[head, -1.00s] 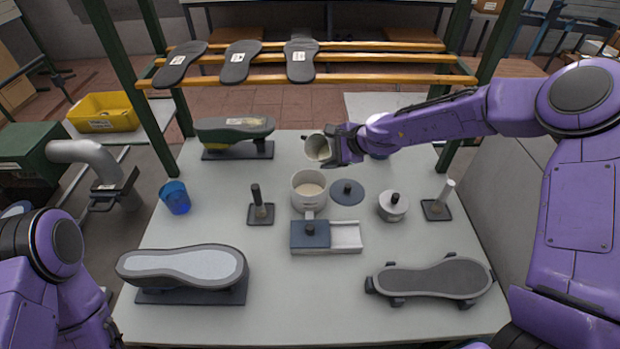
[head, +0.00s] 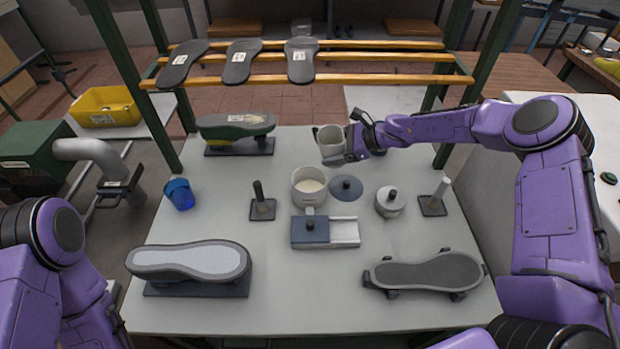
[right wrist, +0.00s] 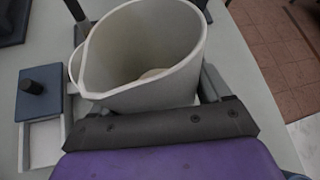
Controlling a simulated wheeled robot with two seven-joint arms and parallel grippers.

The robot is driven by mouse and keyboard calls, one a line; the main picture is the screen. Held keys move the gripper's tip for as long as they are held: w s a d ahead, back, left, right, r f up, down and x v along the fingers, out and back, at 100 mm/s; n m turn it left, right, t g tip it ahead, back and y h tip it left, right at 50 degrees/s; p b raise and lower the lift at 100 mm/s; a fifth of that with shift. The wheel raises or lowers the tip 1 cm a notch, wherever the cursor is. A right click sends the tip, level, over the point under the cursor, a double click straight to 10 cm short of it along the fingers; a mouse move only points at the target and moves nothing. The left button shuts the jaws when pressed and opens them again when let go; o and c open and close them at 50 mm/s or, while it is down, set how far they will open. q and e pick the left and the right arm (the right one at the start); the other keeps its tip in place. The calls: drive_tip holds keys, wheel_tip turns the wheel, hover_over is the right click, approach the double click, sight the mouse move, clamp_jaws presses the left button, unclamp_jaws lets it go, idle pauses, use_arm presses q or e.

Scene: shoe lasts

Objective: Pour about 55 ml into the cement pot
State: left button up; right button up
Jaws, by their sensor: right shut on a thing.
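The cement pot (head: 309,188) is a white, open, round pot standing mid-table with pale cream contents inside. My right gripper (head: 350,152) is shut on a cream jug (head: 331,141) and holds it behind and slightly right of the pot, apart from it. The jug is close to upright. In the right wrist view, the jug (right wrist: 150,50) has its spout at the left, and a small pale patch shows at its bottom; how much it holds I cannot tell. My left arm shows at the left edge, but its gripper is out of frame.
A dark round lid (head: 346,188) lies right of the pot, and a lidded tray (head: 345,232) stands in front. A blue cup (head: 180,194), a dark-handled tool (head: 262,203), a knobbed tin (head: 390,201) and shoe forms (head: 190,262) surround it. The front middle table is clear.

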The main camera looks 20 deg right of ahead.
drive_tip(key=shift+w+d+f+m+y+b, duration=0.45)
drive_tip(key=shift+y+b, duration=0.35)
drive_tip(key=shift+b, duration=0.25)
drive_tip(key=shift+r+m+y+b, duration=0.1)
drive_tip(key=shift+m+y+b, duration=0.2)
drive_tip(key=shift+b, duration=0.15)
drive_tip(key=shift+r, duration=0.15)
